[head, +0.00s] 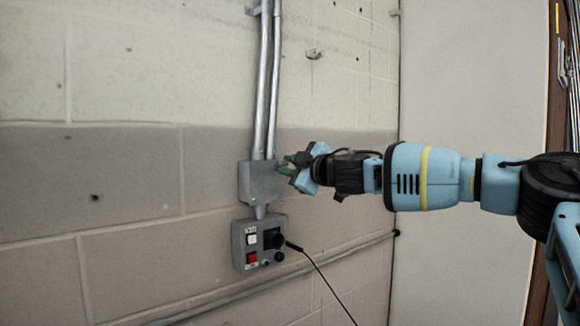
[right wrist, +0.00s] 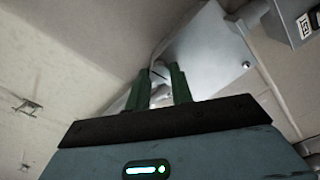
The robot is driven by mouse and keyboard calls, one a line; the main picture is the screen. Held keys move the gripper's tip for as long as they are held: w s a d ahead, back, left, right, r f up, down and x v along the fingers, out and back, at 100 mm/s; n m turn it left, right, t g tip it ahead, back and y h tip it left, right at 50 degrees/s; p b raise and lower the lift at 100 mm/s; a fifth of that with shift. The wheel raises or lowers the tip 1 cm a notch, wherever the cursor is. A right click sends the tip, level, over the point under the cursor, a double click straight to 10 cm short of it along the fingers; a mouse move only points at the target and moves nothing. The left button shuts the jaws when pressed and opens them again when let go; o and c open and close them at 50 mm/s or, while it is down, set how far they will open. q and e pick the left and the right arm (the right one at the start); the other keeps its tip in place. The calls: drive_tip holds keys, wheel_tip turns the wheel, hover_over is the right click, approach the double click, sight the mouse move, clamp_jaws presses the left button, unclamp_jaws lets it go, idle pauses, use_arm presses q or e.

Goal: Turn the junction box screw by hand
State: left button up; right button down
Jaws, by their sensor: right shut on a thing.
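The grey junction box (head: 262,183) is fixed to the wall, with metal conduits running up from it. It also fills the upper middle of the right wrist view (right wrist: 205,55). My right gripper (head: 284,164) reaches in from the right to the box's right upper edge. In the right wrist view its green fingertips (right wrist: 169,84) are close together at the box's face, shut on a small slotted screw (right wrist: 159,74). The screw is mostly hidden by the fingers. A second small screw (right wrist: 246,65) shows on the box, clear of the gripper. My left gripper is not in view.
A control box (head: 258,243) with a white switch, a red switch and black knobs hangs just below the junction box. A black cable (head: 322,272) runs from it down to the right. A horizontal conduit (head: 230,298) crosses the lower wall. The wall left of the box is clear.

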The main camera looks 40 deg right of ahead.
drive_tip(key=n, duration=0.6)
drive_tip(key=shift+n, duration=0.3)
drive_tip(key=n, duration=0.5)
drive_tip(key=shift+n, duration=0.3)
drive_tip(key=shift+r, duration=0.1)
drive_tip(key=c, duration=1.2)
unclamp_jaws()
drive_tip(key=shift+s, duration=0.1)
drive_tip(key=s, duration=0.7)
drive_tip(key=shift+s+a, duration=0.3)
drive_tip(key=shift+a, duration=0.15)
